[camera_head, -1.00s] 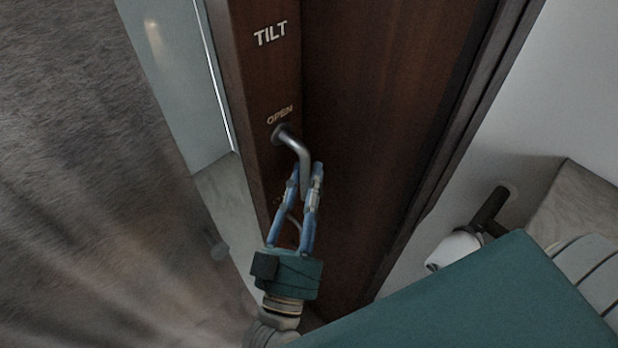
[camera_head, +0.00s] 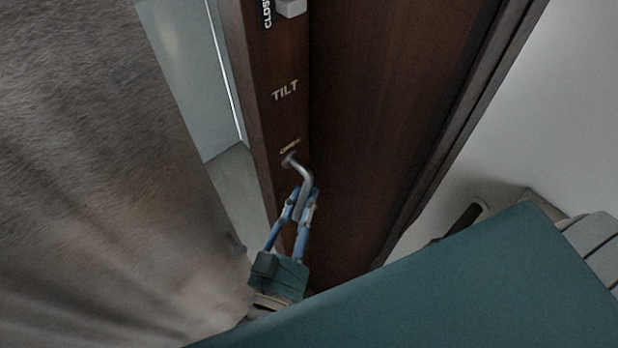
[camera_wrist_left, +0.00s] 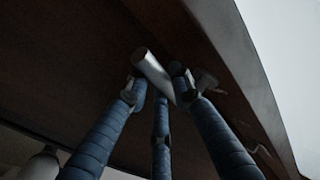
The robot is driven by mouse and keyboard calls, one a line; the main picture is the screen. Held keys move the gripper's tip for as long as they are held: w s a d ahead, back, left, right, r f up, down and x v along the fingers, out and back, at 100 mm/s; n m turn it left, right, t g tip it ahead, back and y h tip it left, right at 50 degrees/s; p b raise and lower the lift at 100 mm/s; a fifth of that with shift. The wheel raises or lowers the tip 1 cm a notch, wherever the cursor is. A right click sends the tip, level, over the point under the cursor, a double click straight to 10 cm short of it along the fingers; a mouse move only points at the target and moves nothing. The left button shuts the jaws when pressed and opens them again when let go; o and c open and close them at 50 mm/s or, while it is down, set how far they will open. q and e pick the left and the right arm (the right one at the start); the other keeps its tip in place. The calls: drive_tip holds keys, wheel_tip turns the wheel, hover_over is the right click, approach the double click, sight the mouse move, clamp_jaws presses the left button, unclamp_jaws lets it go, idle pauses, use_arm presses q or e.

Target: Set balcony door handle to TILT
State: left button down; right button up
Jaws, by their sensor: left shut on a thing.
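The metal door handle (camera_head: 304,178) sticks out from the narrow face of the dark brown balcony door (camera_head: 370,110). Its base sits just below the OPEN label (camera_head: 290,146), and its lever bends toward me and down. The TILT label (camera_head: 285,91) is higher on the same face, with a CLOSED label (camera_head: 267,12), partly cut off, above it. My left gripper (camera_head: 304,204) is shut on the handle's lever near its free end. In the left wrist view the handle (camera_wrist_left: 154,74) lies between the blue fingers. My right gripper is not in view.
A light grey block (camera_head: 291,7) is fixed on the door near the top. A grey-brown furry surface (camera_head: 80,150) fills the left side. A large teal panel (camera_head: 450,285) covers the lower right. A pale wall (camera_head: 560,120) is at the right.

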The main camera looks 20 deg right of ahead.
use_arm(q)
drive_tip(key=shift+s+a+r+m+g+y+p, duration=0.15)
drive_tip(key=shift+a+r+m+g+y+p, duration=0.25)
drive_tip(key=shift+p, duration=0.85)
drive_tip(key=shift+a+g+p, duration=0.2)
drive_tip(key=shift+g+p, duration=0.1)
drive_tip(key=shift+p, duration=0.25)
drive_tip(key=shift+s+a+m+y+p, duration=0.2)
drive_tip(key=shift+m+y+p, duration=0.1)
drive_tip(key=shift+y, duration=0.1)
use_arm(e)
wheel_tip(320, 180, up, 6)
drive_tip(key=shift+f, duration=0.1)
use_arm(q)
drive_tip(key=shift+g, duration=0.3)
drive_tip(key=c, duration=1.5)
unclamp_jaws()
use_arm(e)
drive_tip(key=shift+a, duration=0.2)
use_arm(q)
drive_tip(key=shift+a, duration=0.1)
drive_tip(key=v, duration=1.1)
drive_tip(key=shift+s+a, duration=0.2)
drive_tip(key=shift+s, duration=0.1)
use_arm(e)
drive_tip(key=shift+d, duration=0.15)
